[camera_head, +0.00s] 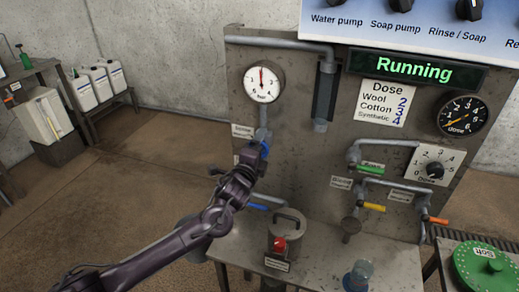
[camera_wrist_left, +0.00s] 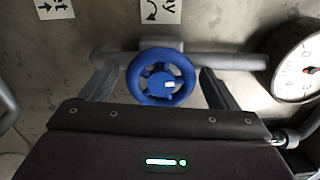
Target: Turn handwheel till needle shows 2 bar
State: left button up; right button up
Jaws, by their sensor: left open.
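The blue handwheel (camera_wrist_left: 160,80) sits on a grey pipe in the left wrist view, seen face-on, with a white mark on its hub. My left gripper (camera_wrist_left: 156,72) is open, one finger on each side of the wheel, with gaps visible between fingers and rim. In the head view, my left gripper (camera_head: 252,154) reaches the panel and hides most of the wheel; only a bit of blue shows. The white round gauge (camera_head: 263,84) is above it. Its red needle points about straight up; the numbers are too small to read surely. My right gripper is not in view.
The gauge edge (camera_wrist_left: 299,62) is close at the right in the wrist view. Below the wheel are a blue-handled valve (camera_head: 268,207) and a grey pot (camera_head: 287,232) with a red part. Pipes and a dose dial (camera_head: 434,168) fill the panel's right. Floor at left is clear.

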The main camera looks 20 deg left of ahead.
pick_arm(q)
jog(key=s+b, duration=0.1)
jog(key=s, duration=0.6)
jog(key=shift+s+b, duration=0.4)
jog(key=shift+a, duration=0.1)
jog(key=s+p, duration=0.3)
jog(key=s, duration=0.6)
jog(key=shift+a, duration=0.15)
